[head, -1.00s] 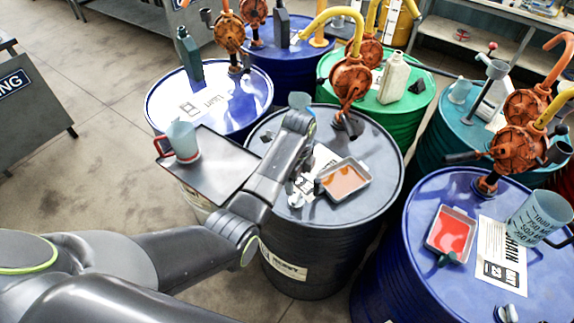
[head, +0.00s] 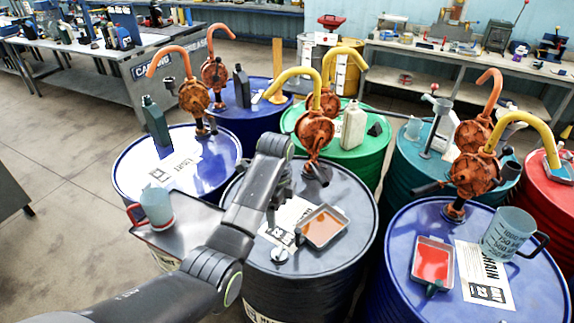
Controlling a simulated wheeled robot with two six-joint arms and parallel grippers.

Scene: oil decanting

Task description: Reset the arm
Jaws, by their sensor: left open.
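My left arm reaches in from the bottom left over the dark grey drum (head: 345,190). Its left gripper (head: 272,212) hangs down over that drum's top, beside a white label sheet. It is largely hidden by my own wrist, and I see nothing held in it. My right gripper is not in view. A tray with orange-brown liquid (head: 323,226) lies on the drum to the right of the gripper, apart from it.
Blue (head: 215,150), green (head: 375,150), and teal drums stand around, with rust-coloured hand pumps (head: 315,130) rising high. A front-right blue drum (head: 395,235) bears a red-liquid tray (head: 433,262) and a measuring jug (head: 507,233). Open floor lies at left; workbenches stand behind.

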